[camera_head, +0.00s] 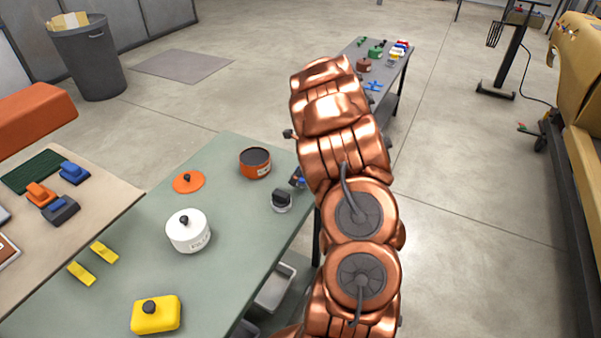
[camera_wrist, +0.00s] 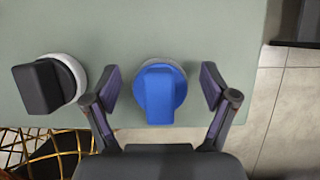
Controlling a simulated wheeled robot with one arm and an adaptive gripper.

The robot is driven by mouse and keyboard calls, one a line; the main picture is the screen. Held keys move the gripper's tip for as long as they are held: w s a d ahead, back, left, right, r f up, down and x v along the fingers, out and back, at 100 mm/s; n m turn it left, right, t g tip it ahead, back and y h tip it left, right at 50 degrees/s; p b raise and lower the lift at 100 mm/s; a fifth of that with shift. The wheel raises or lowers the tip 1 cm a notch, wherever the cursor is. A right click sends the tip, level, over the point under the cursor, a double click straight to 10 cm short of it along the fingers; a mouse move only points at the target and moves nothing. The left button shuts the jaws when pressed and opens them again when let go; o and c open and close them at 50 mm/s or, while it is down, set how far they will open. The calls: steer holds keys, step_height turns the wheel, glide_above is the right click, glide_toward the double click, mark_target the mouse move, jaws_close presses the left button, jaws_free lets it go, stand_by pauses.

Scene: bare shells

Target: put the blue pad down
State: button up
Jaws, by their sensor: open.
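The blue pad (camera_wrist: 160,95) is a rounded blue block on a pale round base. In the wrist view it stands on the green tabletop near the table edge. My gripper (camera_wrist: 161,84) is open, with one finger on each side of the pad and a visible gap on both sides. In the head view only a small bit of blue (camera_head: 297,177) shows at the table's right edge, beside my copper arm, which hides most of it and my gripper.
A black-topped piece on a white round base (camera_wrist: 72,80) stands left of my gripper. The green table (camera_head: 235,230) also holds an orange pot (camera_head: 255,162), an orange lid (camera_head: 188,181), a white pot (camera_head: 188,232), a yellow box (camera_head: 156,314) and yellow strips (camera_head: 104,252). Floor lies beyond its right edge.

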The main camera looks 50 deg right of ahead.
steer(key=shift+f+b, duration=0.15)
steer(key=shift+b, duration=0.15)
steer(key=shift+f+b, duration=0.2)
steer(key=shift+b, duration=0.1)
steer(key=b+v, duration=0.2)
steer(key=v, duration=0.6)
steer(key=shift+r, duration=0.1)
steer(key=s+a+r+n+g, duration=0.1)
steer(key=s+a+r+n, duration=0.15)
steer(key=a+n, duration=0.4)
steer(key=s+a+r+n+g, duration=0.1)
steer(key=s+a+r+n, duration=0.15)
steer(key=a, duration=0.75)
steer(key=s+a+r+n+g, duration=0.1)
steer(key=s+a+r+n, duration=0.15)
steer(key=a+n, duration=0.5)
steer(key=s+a+n+g, duration=0.1)
steer(key=s+a+n, duration=0.6)
steer(key=s, duration=0.3)
steer(key=s+a+n+g+h, duration=0.1)
steer(key=s+a+n+g, duration=0.1)
steer(key=s+a+n, duration=0.5)
steer(key=s+n, duration=0.2)
steer(key=s, duration=0.1)
steer(key=shift+w+r, duration=0.1)
steer(key=shift+r, duration=0.05)
